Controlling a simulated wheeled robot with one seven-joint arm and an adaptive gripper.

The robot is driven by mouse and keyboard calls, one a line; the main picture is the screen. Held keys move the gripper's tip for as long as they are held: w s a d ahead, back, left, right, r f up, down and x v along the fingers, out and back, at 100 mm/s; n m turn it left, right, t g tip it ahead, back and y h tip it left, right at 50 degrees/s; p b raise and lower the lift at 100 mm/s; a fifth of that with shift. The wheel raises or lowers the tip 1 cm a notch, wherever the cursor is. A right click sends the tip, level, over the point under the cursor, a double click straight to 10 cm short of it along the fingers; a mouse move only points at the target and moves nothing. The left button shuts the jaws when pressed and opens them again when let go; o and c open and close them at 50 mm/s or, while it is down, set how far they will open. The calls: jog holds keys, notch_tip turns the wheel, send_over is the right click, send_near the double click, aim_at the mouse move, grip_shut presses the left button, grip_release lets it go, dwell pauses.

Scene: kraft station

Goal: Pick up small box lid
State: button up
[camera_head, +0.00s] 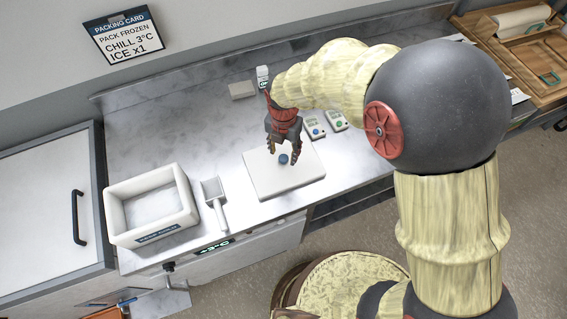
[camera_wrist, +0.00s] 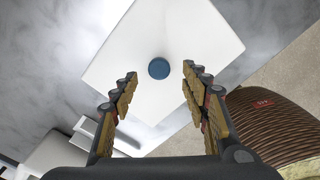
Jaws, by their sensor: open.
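A white square lid (camera_head: 270,180), which looks like the small box lid, lies flat on the grey metal counter. It has a round blue knob or disc (camera_head: 283,159) near its middle. The lid fills the upper middle of the wrist view (camera_wrist: 185,35), with the blue disc (camera_wrist: 159,68) between my fingers and beyond their tips. My gripper (camera_head: 284,152) points down over the lid, open and empty. In the wrist view my gripper (camera_wrist: 158,82) has its two fingers spread to either side of the disc. I cannot tell the exact height of the fingertips above the lid.
A white open box (camera_head: 127,213) and a white scoop (camera_head: 214,192) stand left of the lid. Two small devices (camera_head: 314,128) (camera_head: 336,120), a grey block (camera_head: 242,90) and a small white bottle (camera_head: 263,78) are behind. A wooden tray (camera_head: 540,60) is far right.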

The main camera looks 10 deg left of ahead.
aim_at(284, 158)
notch_tip(284, 158, down, 5)
jog(key=shift+w+r+b, duration=0.1)
jog(key=shift+w+b, duration=0.05)
jog(key=shift+b, duration=0.2)
jog(key=shift+c, duration=0.4)
grip_shut()
